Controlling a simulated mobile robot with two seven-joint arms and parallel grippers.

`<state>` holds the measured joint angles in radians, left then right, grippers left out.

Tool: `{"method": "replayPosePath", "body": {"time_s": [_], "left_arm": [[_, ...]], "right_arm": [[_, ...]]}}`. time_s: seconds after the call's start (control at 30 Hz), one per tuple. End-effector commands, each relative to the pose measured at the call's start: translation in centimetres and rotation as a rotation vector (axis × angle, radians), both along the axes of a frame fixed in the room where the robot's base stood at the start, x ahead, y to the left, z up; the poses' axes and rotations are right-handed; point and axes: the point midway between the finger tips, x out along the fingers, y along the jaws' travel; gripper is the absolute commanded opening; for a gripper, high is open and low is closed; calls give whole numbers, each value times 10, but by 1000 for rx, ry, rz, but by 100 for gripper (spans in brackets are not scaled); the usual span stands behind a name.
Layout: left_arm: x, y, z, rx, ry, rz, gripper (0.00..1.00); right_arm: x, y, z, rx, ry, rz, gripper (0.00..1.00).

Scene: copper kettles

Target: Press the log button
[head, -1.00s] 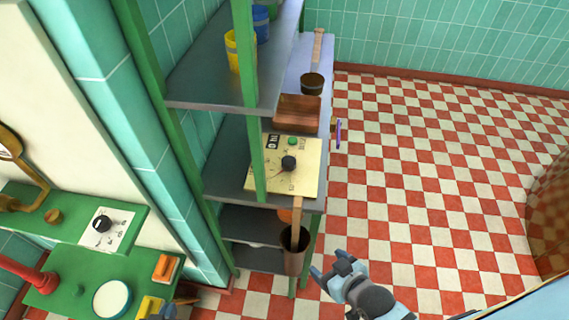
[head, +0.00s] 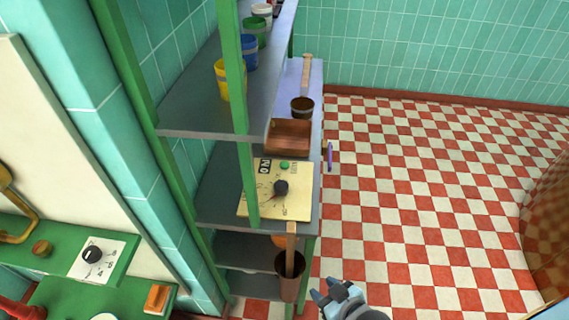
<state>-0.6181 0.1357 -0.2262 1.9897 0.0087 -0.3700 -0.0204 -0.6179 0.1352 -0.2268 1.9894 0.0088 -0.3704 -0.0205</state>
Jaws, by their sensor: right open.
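A cream panel (head: 300,203) lies on the middle shelf of the green-framed rack. It carries a round green button (head: 285,165) near its far edge, a black knob (head: 281,187) and a dark display beside the button. I cannot read a log label on it. A green rack post hides part of the panel's left side. My right gripper (head: 324,291) is at the bottom middle, open and empty, in front of the rack and well apart from the panel. My left gripper is not in view.
A brown tray (head: 289,136) and a dark pot (head: 302,107) stand behind the panel. A brown container (head: 289,283) with a wooden handle sits below its front edge. Green consoles with a knob (head: 92,255) are at left. Checkered floor (head: 420,200) is clear at right.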

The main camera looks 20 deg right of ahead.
Motion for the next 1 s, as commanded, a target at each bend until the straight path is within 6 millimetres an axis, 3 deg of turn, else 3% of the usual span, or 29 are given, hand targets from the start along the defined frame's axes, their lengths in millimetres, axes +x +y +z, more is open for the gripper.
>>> {"method": "replayPosePath", "body": {"time_s": [0.03, 0.17, 0.2, 1.0], "left_arm": [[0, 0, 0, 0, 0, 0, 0], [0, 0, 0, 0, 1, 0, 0], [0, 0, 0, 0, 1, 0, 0], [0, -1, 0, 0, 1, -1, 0]], "right_arm": [[0, 0, 0, 0, 0, 0, 31], [0, 0, 0, 0, 0, 0, 1], [0, 0, 0, 0, 0, 0, 0], [0, 0, 0, 0, -1, 0, 0]]}}
